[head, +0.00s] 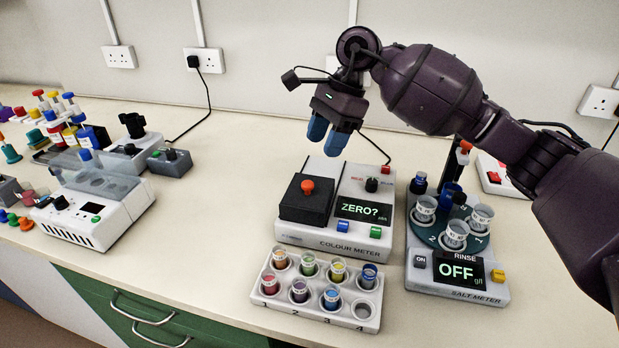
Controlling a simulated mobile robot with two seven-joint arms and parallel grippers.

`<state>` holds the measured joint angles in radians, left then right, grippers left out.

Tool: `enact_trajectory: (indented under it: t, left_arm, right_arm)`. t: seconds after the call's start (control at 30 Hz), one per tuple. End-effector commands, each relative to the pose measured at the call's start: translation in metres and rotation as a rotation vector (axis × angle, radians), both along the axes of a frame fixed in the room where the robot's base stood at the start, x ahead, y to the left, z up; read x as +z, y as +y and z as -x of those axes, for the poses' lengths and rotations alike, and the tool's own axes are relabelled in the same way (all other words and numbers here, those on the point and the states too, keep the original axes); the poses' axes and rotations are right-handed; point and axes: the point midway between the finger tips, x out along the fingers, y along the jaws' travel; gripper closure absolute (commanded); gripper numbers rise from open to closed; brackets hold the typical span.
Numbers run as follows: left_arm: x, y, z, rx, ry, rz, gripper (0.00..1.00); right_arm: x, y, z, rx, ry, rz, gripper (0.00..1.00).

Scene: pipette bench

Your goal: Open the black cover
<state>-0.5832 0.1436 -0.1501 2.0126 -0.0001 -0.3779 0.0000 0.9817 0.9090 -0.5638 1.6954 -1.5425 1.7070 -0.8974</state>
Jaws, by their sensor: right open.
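The black cover (303,203) is a square block with an orange-red knob (307,186) on top. It sits on the left part of the white colour meter (330,240) and looks closed. The meter's screen (362,211) reads "ZERO?". My right gripper (328,134), with blue fingertips, hangs above and behind the cover, pointing down. It is open and apart from the knob, with nothing seen between its fingers. My left gripper is not in view.
A white rack (272,298) of coloured vials stands in front of the colour meter. The salt meter (456,283) with its cup carousel stands to the right. A white machine (95,230) and several pipettes are at left. The bench between is clear.

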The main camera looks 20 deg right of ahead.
Motion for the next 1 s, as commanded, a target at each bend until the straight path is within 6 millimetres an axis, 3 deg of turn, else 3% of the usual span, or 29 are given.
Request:
enact_trajectory:
  t: [0.3, 0.5, 0.93, 1.0]
  left_arm:
    - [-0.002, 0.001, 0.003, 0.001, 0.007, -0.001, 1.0]
    - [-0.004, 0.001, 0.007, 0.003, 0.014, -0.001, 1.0]
    - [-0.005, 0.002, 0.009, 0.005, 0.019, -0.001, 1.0]
    - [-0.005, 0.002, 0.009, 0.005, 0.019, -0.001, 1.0]
  right_arm:
    - [-0.051, 0.021, 0.005, 0.001, 0.002, -0.002, 0.48]
    - [-0.072, 0.03, 0.006, 0.001, 0.002, -0.002, 0.48]
    - [-0.08, 0.033, 0.006, 0.0, 0.0, -0.001, 0.48]
    - [-0.08, 0.033, 0.006, 0.001, 0.0, -0.001, 0.56]
